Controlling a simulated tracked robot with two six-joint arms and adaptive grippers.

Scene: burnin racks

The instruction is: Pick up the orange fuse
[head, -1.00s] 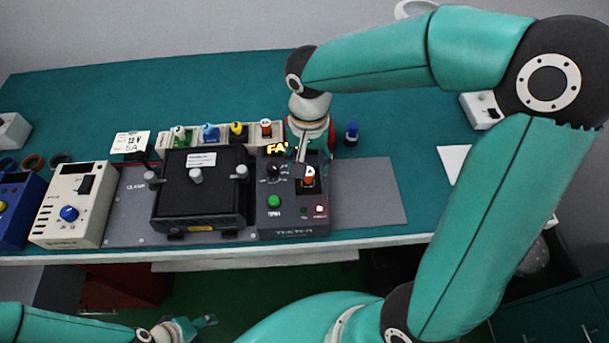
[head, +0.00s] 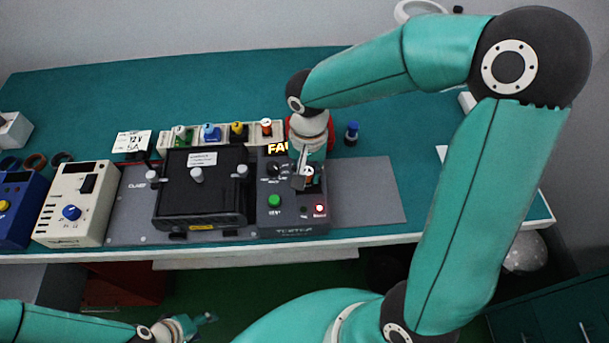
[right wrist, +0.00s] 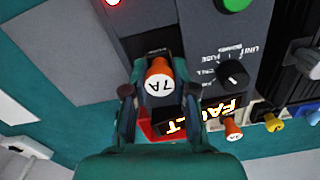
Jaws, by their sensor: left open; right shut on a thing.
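An orange fuse (right wrist: 158,66) with a white top marked 7A stands at the socket of the dark tester (head: 292,222), its base hidden. In the right wrist view it sits between the two fingers of my right gripper (right wrist: 158,95), which is shut on it. In the head view the right gripper (head: 303,178) comes down over the fuse and largely covers it. A second orange fuse (head: 266,127) stands in the white rack at the back; it also shows in the right wrist view (right wrist: 232,128). My left gripper (head: 203,320) is open and empty, low in front of the table.
The tester shows a lit FAULT display (right wrist: 190,122) and a red lamp (head: 319,208). A black lidded box (head: 200,188) stands left of it. Green, blue and yellow fuses share the rack; a blue one (head: 352,133) stands apart. The grey plate (head: 370,190) on the right is clear.

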